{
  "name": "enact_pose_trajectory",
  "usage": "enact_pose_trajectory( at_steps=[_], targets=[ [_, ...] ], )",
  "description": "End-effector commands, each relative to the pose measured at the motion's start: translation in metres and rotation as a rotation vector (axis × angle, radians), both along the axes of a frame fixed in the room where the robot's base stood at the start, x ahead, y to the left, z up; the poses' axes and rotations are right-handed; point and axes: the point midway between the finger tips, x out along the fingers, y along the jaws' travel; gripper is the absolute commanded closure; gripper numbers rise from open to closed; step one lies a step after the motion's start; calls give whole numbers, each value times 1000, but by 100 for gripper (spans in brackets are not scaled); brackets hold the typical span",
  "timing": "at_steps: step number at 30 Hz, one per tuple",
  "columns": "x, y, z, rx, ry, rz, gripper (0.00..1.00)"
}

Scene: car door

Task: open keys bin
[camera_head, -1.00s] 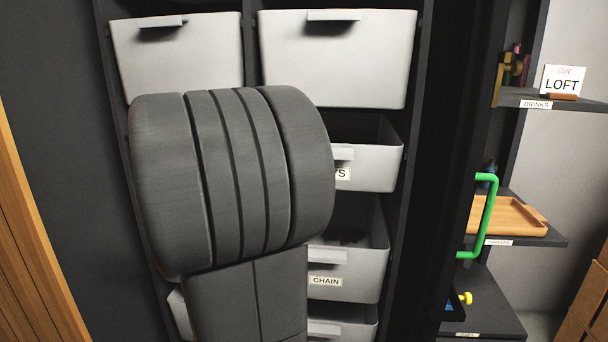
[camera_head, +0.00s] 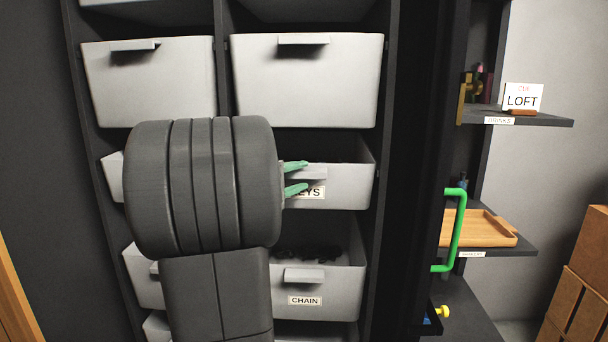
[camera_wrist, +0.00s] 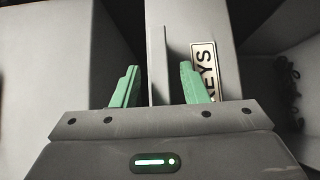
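The keys bin (camera_head: 348,188) is a light grey drawer with a KEYS label and a tab handle (camera_head: 314,172). It stands partly out of the shelf, with a dark gap above its front. My gripper (camera_head: 306,175) is at its handle, with green fingers above and below the tab. In the wrist view, the handle (camera_wrist: 157,60) lies between my spread fingers (camera_wrist: 160,68), with gaps on both sides. My arm hides the bin's left part in the head view.
The chain bin (camera_head: 340,292) below is partly out, with dark contents. A closed grey bin (camera_head: 306,85) is above. A dark upright edge stands to the right, with a green handle (camera_head: 456,230) beyond. Further right are a wooden tray (camera_head: 480,228) and cardboard boxes (camera_head: 583,250).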

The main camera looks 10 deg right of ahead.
Motion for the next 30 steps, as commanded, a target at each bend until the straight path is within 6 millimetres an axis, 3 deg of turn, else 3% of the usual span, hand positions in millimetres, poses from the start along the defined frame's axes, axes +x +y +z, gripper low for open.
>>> enact_pose_trajectory(
  at_steps=[6,16,22,30],
  targets=[
    [9,-17,0,0,0,-2,60],
    [11,-19,0,0,0,0,60],
    [11,-19,0,0,0,0,97],
    [10,-19,-1,0,0,0,100]
  ],
)
